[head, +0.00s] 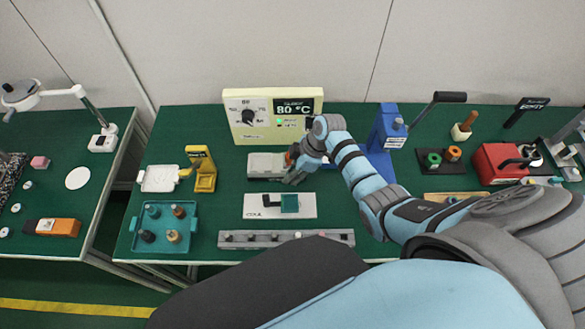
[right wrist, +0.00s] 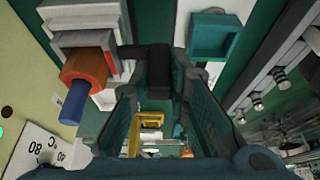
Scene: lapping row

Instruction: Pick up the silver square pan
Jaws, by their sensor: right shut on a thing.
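The silver square pan (head: 266,159) sits at the middle of the green bench, on a pale grey block in front of the cream control panel. It also shows at the upper left of the right wrist view (right wrist: 82,14), with a black handle (right wrist: 159,68) reaching right. My right gripper (head: 293,174) is at the pan's right side. In the right wrist view its fingers (right wrist: 162,92) are shut on the black handle. The gripper hides part of the handle in the head view. My left gripper is not in view.
An orange knob with a blue end (right wrist: 85,80) is close beside the gripper. A teal square pan (head: 290,203) stands on a white COOL plate in front. A blue press (head: 387,130) stands right, a yellow stand (head: 203,170) and teal tray (head: 192,230) left.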

